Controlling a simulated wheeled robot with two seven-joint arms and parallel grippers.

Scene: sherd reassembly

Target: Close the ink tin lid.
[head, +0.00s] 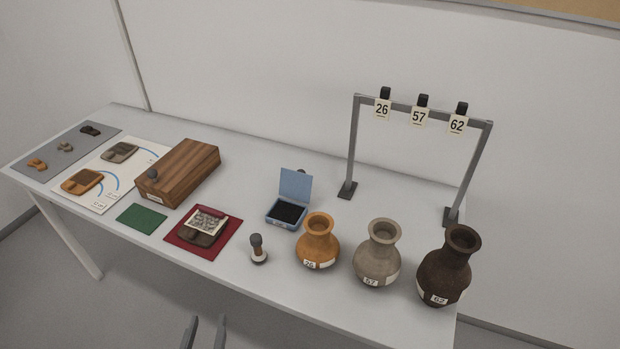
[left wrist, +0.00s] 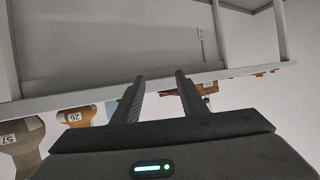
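The ink tin (head: 285,214) is a small blue box with a dark pad inside. It sits on the table behind the orange vase, and its blue lid (head: 295,186) stands up open at the back. My left gripper (head: 205,325) is at the bottom of the head view, in front of the table edge and well apart from the tin. Its two fingers are spread with nothing between them, as the left wrist view (left wrist: 158,80) also shows. My right gripper is not in view.
A stamp (head: 257,250) stands left of the orange vase (head: 318,243), grey vase (head: 377,256) and dark vase (head: 447,268). A tag rack (head: 352,145) stands behind them. A wooden box (head: 180,172), red mat (head: 228,238) and green mat (head: 141,218) lie to the left.

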